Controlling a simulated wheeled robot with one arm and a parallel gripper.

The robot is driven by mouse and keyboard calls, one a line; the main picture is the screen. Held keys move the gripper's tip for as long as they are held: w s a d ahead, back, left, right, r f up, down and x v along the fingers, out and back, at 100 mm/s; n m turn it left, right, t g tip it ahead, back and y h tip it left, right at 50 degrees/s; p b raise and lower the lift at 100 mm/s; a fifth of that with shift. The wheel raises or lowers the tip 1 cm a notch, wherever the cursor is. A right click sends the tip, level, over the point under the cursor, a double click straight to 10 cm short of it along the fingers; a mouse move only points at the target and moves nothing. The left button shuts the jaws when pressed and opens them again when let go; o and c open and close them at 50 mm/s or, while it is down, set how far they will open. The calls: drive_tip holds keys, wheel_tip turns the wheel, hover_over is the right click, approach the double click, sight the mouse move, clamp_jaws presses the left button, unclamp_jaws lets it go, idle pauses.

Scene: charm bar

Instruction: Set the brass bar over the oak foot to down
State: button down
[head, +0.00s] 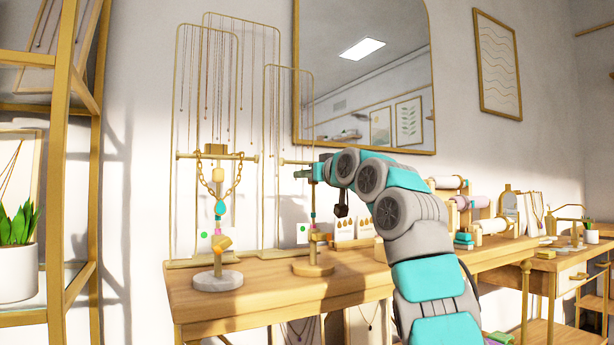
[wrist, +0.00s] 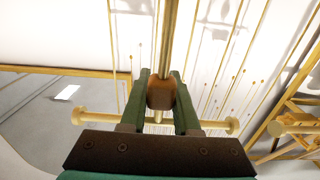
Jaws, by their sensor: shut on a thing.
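The stand with the oak foot (head: 313,269) is on the wooden table in the head view. Its brass bar (head: 284,162) shows only at its left end, with the rest behind my gripper (head: 306,173). In the wrist view, my gripper (wrist: 161,98) has its green fingers shut on a brown wooden block (wrist: 161,93) on the brass post (wrist: 169,35). The brass bar (wrist: 215,124) crosses there close to the fingers, with a round knob at each end. The block is hidden in the head view.
A second stand with a white stone foot (head: 218,281) is close on the left, carrying a chain and charms. Its bar end appears near the right edge of the wrist view (wrist: 277,129). Necklace racks (head: 205,90) stand behind. Earring cards (head: 344,229) are right of the oak stand.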

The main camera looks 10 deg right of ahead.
sight(314, 201)
wheel_tip(314, 201, down, 6)
drive_tip(key=b, duration=0.6)
drive_tip(key=shift+f, duration=0.2)
drive_tip(key=c, duration=0.6)
unclamp_jaws()
drive_tip(key=shift+c, duration=0.2)
drive_tip(key=shift+r, duration=0.1)
drive_tip(key=shift+s, duration=0.1)
drive_tip(key=shift+b+v, duration=0.95)
drive_tip(key=shift+v, duration=2.85)
drive_tip(key=shift+s, duration=0.1)
